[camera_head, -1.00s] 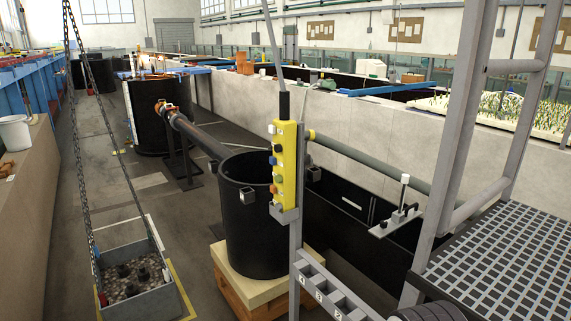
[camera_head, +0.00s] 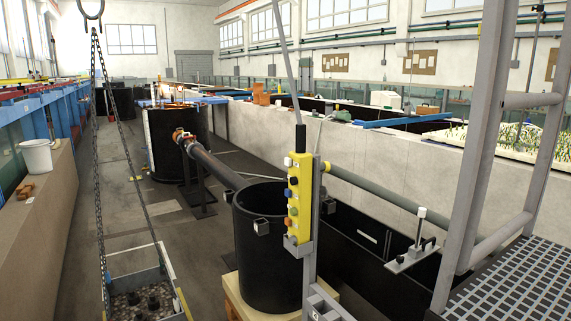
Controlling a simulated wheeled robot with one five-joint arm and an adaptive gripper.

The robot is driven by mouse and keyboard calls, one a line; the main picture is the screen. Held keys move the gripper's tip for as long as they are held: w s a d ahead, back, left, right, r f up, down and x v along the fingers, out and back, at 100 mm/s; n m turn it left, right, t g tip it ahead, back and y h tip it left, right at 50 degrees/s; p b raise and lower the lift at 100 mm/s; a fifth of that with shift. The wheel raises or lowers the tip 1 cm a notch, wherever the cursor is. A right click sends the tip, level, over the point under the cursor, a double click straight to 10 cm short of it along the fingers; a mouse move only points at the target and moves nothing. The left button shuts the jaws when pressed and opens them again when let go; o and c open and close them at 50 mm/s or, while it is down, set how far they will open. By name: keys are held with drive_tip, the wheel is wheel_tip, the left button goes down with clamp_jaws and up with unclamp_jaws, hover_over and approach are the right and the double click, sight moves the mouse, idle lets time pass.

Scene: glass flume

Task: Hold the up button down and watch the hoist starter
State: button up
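A yellow push-button pendant (camera_head: 304,200) hangs upright on a grey cable, beside a grey post just right of centre. It carries several buttons in a column, among them a white one at the top, black ones, a blue one and an orange one. Their labels are too small to read, so I cannot tell which is up. A hook (camera_head: 90,8) at top left holds chains (camera_head: 97,150) down to a grey skip (camera_head: 165,304) with dark lumps in gravel. I cannot make out a hoist starter. My gripper is not in view.
A black tank (camera_head: 260,270) stands on a pale block behind the pendant, with a pipe (camera_head: 215,165) leading away. A grey frame (camera_head: 480,150) with a grated platform (camera_head: 515,285) stands at right. A white bucket (camera_head: 37,157) sits on the left ledge. Floor shows between.

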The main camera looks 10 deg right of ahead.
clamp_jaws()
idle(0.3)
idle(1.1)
